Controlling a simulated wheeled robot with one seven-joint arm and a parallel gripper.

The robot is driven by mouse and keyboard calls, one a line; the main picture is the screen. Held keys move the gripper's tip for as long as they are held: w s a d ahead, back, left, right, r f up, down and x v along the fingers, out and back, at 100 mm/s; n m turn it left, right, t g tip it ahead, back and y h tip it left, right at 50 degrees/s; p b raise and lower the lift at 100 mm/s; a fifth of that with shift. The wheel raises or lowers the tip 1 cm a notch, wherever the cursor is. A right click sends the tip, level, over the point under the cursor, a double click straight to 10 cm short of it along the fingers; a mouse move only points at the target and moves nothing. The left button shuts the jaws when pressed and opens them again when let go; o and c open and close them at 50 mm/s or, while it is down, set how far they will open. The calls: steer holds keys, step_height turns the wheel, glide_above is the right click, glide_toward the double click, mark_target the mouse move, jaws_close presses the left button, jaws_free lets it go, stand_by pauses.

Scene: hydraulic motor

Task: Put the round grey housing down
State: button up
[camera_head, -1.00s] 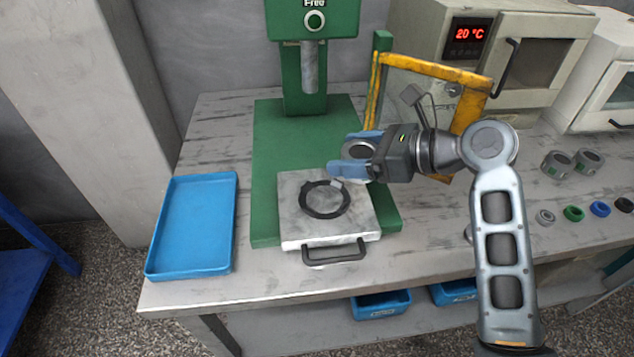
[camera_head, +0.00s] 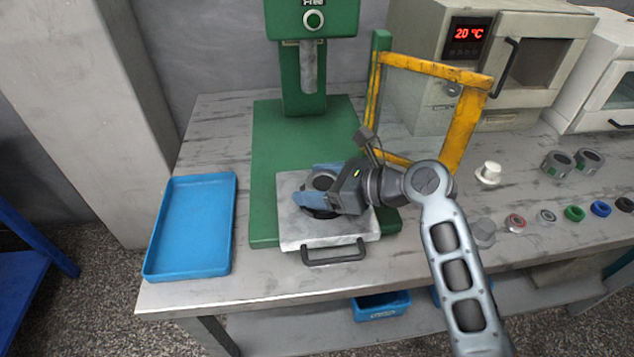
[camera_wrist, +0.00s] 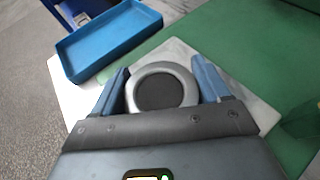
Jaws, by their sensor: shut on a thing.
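My gripper (camera_head: 322,187) has its blue fingers closed around the round grey housing (camera_head: 323,181). In the wrist view the housing (camera_wrist: 161,88) shows as a light grey ring with a dark round middle, between the two blue fingers (camera_wrist: 161,86). My gripper and the housing are over the grey metal plate (camera_head: 298,230) with the black front handle. A black ring fixture (camera_head: 308,212) on that plate is mostly hidden under the housing and fingers. I cannot tell whether the housing touches it.
A yellow guard frame (camera_head: 463,130) stands at the right. An empty blue tray (camera_head: 150,272) is at the left. Several small parts (camera_head: 574,213) and an oven (camera_head: 425,70) are at the right.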

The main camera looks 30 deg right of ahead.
steer(key=shift+f, duration=0.1)
steer(key=o, duration=1.3)
steer(key=shift+s+d, duration=0.1)
steer(key=v, duration=1.2)
